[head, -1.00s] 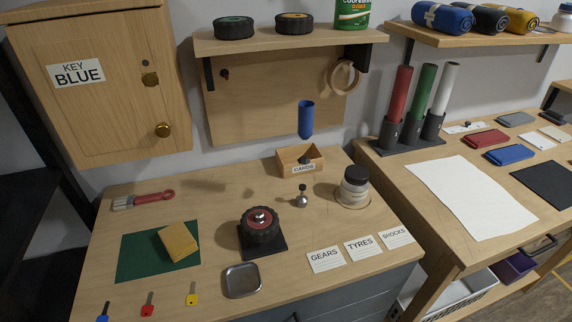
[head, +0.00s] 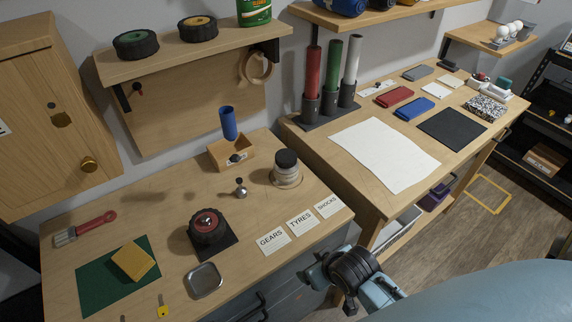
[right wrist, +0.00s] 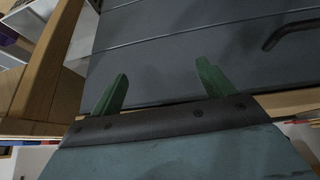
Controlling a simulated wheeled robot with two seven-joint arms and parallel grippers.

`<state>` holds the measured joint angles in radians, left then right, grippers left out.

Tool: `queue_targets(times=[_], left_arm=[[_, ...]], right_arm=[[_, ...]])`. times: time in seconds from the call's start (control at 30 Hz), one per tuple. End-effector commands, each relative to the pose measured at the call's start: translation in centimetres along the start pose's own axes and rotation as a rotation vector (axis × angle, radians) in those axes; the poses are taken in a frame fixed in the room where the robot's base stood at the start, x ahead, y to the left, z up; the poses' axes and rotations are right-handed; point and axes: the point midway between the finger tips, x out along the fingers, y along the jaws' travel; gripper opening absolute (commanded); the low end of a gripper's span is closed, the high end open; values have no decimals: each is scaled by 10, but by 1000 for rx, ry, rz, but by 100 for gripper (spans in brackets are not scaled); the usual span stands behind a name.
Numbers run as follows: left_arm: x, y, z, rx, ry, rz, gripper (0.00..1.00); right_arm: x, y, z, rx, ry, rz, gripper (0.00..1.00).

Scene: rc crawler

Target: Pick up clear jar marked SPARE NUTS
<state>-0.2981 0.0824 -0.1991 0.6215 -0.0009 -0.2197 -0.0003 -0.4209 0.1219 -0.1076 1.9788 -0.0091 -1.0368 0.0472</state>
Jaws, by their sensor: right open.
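A clear jar (head: 286,170) with a dark lid stands upright near the back right of the wooden workbench in the head view. Its label is too small to read. My right arm comes in from the lower right of the head view, in front of the bench and well away from the jar. In the right wrist view my right gripper (right wrist: 162,86) has its two green fingers spread with nothing between them, facing the grey drawer fronts. The jar does not show in that view. My left gripper is out of view.
The workbench (head: 150,210) also holds an open wooden box (head: 231,152), a small metal knob-like piece (head: 240,188), a black wheel (head: 208,226), a metal tray (head: 204,281) and label cards (head: 300,221). A shelf (head: 200,48) overhangs the back. A second table stands right.

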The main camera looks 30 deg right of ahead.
Motion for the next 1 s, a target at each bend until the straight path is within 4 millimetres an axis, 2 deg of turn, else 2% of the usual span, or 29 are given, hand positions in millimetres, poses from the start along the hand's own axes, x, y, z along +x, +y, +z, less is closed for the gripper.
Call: queue_targets(times=[0.03,0.2,0.27,0.43,0.7,0.87,1.0], left_arm=[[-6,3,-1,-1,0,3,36],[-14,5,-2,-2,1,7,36],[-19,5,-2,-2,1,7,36],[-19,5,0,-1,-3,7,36],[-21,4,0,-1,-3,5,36],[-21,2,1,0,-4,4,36],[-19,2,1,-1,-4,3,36]], right_arm=[[-17,2,-12,3,18,2,80],[-59,5,-43,14,66,8,80],[-73,11,-67,28,130,18,80],[-61,28,-117,67,315,40,80],[-59,52,-187,112,583,59,80],[-58,59,-207,124,657,61,80],[-43,62,-222,125,667,61,80]])
